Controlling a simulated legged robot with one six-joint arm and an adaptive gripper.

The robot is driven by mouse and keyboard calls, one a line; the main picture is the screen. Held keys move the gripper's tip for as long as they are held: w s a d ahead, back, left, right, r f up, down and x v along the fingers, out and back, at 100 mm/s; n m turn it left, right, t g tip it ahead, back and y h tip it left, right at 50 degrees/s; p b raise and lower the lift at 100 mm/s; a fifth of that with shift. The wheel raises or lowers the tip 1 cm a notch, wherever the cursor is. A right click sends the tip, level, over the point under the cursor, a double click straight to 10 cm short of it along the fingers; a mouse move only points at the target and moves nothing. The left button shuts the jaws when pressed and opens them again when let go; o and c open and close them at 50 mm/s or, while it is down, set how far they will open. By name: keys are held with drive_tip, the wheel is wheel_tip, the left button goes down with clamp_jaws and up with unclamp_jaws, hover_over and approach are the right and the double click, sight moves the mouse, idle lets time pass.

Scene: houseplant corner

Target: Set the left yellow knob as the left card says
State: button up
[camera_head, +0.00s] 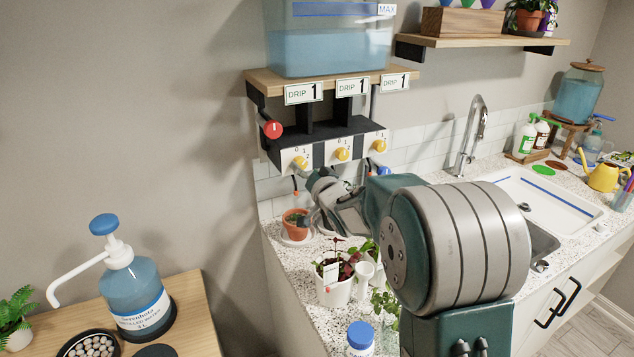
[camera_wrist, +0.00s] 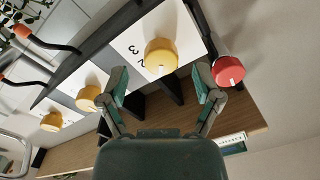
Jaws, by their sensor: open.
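The left yellow knob (camera_head: 300,162) sits on a white numbered plate under the shelf. The left card (camera_head: 303,93) above it reads DRIP 1. In the wrist view, the same knob (camera_wrist: 160,55) is large, with upside-down digits 2 and 3 on its plate. A small pale mark shows on its shelf-side edge; I cannot tell the exact setting. My gripper (camera_wrist: 165,82) is open and empty, its fingertips apart to either side of the knob and not visibly touching it. In the head view my gripper (camera_head: 318,180) is just below the knob, partly hidden by its own links.
A red knob (camera_wrist: 228,71) is close beside one fingertip. Middle (camera_head: 342,154) and right (camera_head: 382,146) yellow knobs follow along the panel. A water tank (camera_head: 330,45) stands on the shelf. Below are a terracotta pot (camera_head: 296,222) and a white planter (camera_head: 333,288).

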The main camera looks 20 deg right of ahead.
drive_tip(key=v, duration=0.9)
drive_tip(key=s+a+f+n+g+h, duration=0.1)
drive_tip(key=s+g, duration=0.5)
drive_tip(key=s, duration=1)
drive_tip(key=s+a+f+n+g+h, duration=0.1)
drive_tip(key=s+g, duration=0.5)
drive_tip(key=s, duration=1.1)
drive_tip(key=shift+a+f+n+h, duration=0.4)
drive_tip(key=shift+f+n+h, duration=0.4)
drive_tip(key=shift+h, duration=0.2)
